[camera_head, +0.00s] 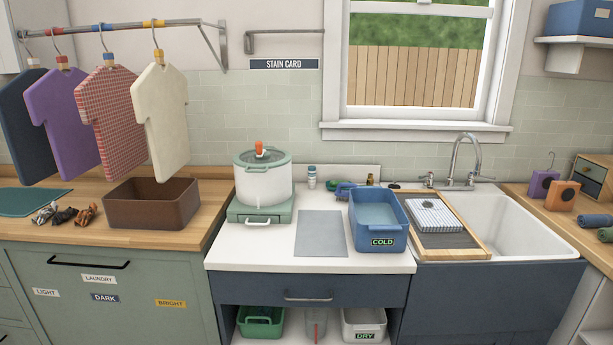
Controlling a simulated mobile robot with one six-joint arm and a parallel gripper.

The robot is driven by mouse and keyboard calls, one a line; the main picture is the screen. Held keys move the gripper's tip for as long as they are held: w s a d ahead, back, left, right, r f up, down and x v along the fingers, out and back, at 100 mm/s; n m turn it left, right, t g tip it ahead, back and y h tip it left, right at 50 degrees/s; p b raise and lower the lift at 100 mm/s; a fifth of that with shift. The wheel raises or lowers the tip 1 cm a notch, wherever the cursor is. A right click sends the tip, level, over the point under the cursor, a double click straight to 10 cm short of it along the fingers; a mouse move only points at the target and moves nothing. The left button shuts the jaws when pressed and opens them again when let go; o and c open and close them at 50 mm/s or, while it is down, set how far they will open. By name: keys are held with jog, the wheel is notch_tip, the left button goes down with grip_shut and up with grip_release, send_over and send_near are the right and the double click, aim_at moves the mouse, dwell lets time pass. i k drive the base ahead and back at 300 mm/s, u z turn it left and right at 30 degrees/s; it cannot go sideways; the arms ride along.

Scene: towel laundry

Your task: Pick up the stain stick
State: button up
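I cannot pick out the stain stick with certainty. Several small items stand along the back of the white counter: a small bottle with a blue-green top (312,177), a small green item (331,185), a blue item (345,190) partly hidden by the tub, and a small brownish upright item (370,180) behind the tub. Any of these may be the stain stick; they are too small to tell. My gripper is not in view.
A blue tub marked COLD (402,231) stands in front of the back items. A white pot with a lid (264,186) is left of them. A grey mat (322,248) lies bare between. A brown bin (112,211) and sink (535,246) flank the counter.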

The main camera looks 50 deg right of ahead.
aim_at(312, 169)
jog(key=z, duration=0.05)
jog(key=i, duration=1.1)
jog(key=u, duration=0.8)
jog(key=k, duration=0.1)
jog(key=z, duration=2.5)
jog(key=k, duration=0.6)
